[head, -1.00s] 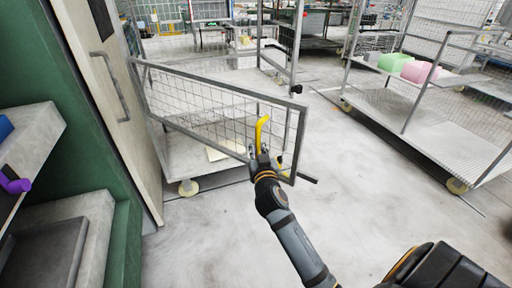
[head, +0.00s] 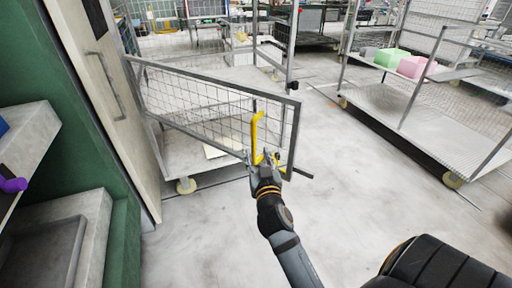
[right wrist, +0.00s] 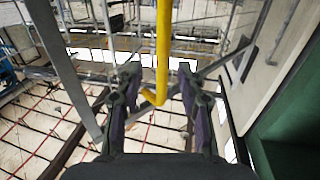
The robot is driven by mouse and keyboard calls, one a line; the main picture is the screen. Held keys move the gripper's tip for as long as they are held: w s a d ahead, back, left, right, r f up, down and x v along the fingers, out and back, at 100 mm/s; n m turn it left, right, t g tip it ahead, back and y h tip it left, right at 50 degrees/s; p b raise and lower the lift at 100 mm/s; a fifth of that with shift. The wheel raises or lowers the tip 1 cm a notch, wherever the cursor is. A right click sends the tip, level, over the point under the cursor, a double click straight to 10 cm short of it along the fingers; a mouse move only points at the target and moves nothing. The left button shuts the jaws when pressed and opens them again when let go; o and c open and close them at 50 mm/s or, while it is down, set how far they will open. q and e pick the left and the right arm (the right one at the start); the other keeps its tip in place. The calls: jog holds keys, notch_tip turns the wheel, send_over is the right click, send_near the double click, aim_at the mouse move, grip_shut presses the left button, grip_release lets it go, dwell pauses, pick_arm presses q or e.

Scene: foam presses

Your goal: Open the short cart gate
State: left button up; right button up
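The short cart gate (head: 205,102) is a grey framed mesh panel on the cart (head: 172,158) at the left. Its right end stands out at an angle from the cart's base; how far it is swung is hard to tell. A yellow handle (head: 255,128) rises near that end. My right gripper (head: 262,160) is at the handle's lower part. In the right wrist view, the yellow handle (right wrist: 163,45) stands between the spread fingers of the right gripper (right wrist: 159,74), with gaps on both sides. My left gripper is not in view.
A second cart (head: 415,118) with a green box (head: 391,58) and a pink box (head: 412,67) stands at the right. A pale cabinet door (head: 108,95) is close at the left. The floor (head: 340,180) between the carts is clear.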

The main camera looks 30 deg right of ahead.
jog(key=shift+s+a, duration=0.2)
jog(key=shift+s, duration=0.35)
